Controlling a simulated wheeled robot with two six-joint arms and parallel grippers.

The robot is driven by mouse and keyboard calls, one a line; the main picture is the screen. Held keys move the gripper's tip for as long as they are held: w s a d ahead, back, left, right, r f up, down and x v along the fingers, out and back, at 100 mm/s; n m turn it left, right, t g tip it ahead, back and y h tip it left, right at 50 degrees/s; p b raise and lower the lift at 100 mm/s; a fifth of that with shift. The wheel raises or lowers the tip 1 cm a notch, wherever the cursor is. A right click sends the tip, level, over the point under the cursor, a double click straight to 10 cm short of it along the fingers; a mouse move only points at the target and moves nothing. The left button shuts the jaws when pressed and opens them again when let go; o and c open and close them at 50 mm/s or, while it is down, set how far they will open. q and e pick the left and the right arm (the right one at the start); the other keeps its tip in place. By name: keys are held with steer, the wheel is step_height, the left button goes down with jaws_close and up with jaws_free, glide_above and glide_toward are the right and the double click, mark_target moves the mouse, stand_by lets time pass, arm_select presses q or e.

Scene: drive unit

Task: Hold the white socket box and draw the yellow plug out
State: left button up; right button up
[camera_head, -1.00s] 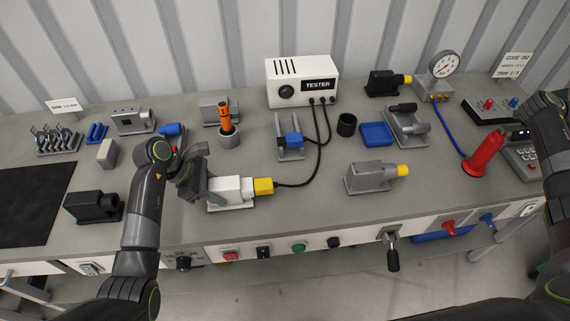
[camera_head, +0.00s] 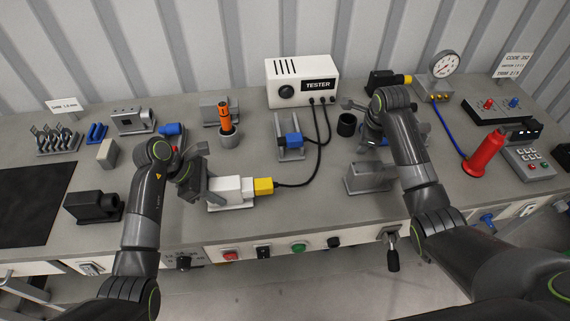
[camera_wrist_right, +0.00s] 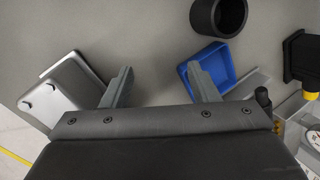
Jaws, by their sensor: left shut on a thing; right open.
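The white socket box (camera_head: 226,188) sits on a grey base on the bench, left of centre in the head view. The yellow plug (camera_head: 264,186) is at its right end, with a black cable running from it to the tester. My left gripper (camera_head: 199,188) is shut on the socket box at its left end; its fingers are partly hidden. My right gripper (camera_head: 362,122) is open and empty, well to the right of the plug.
The white tester (camera_head: 302,82) stands at the back. A black cup (camera_head: 346,125), a blue tray (camera_wrist_right: 216,68) and a grey block (camera_head: 368,178) are near my right gripper. The bench front between plug and grey block is clear.

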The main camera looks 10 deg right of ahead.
steer(key=s+a+n+g+y, duration=0.2)
steer(key=s+a+y, duration=0.25)
steer(key=a, duration=1.05)
steer(key=n+g+y, duration=0.2)
steer(key=n, duration=0.1)
glide_toward(269, 182)
steer(key=x, duration=1.2)
steer(key=shift+r, duration=0.1)
steer(key=c, duration=1)
steer(key=shift+c, duration=0.2)
